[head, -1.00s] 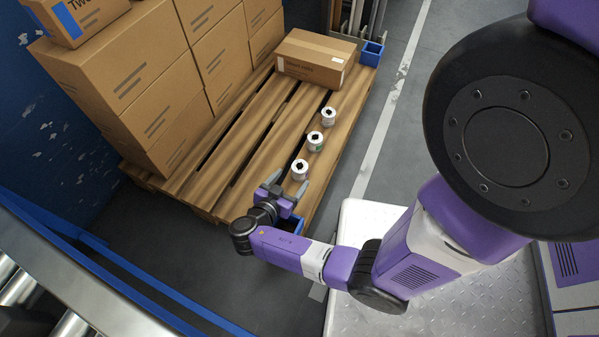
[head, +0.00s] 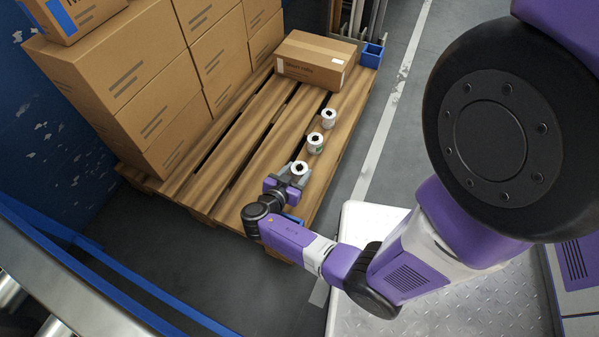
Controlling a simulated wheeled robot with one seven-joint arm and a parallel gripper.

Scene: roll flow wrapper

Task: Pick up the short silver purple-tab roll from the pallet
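Three short white-silver rolls with dark cores stand in a row on the wooden pallet (head: 232,178). The nearest roll (head: 299,168) is at my gripper (head: 292,176); its tab colour is hidden or too small to tell. The middle roll (head: 315,143) shows a bit of green at its side. The farthest roll (head: 329,118) shows no clear tab colour. My gripper's grey fingers reach up to the nearest roll and seem to lie on either side of it. I cannot tell whether they touch it. The roll looks to be standing on the pallet.
Large stacked cartons (head: 150,90) fill the pallet's left side. A flat carton (head: 316,60) lies at its far end, with a blue bin (head: 371,55) beyond. A blue-edged conveyor frame (head: 110,280) runs along the lower left.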

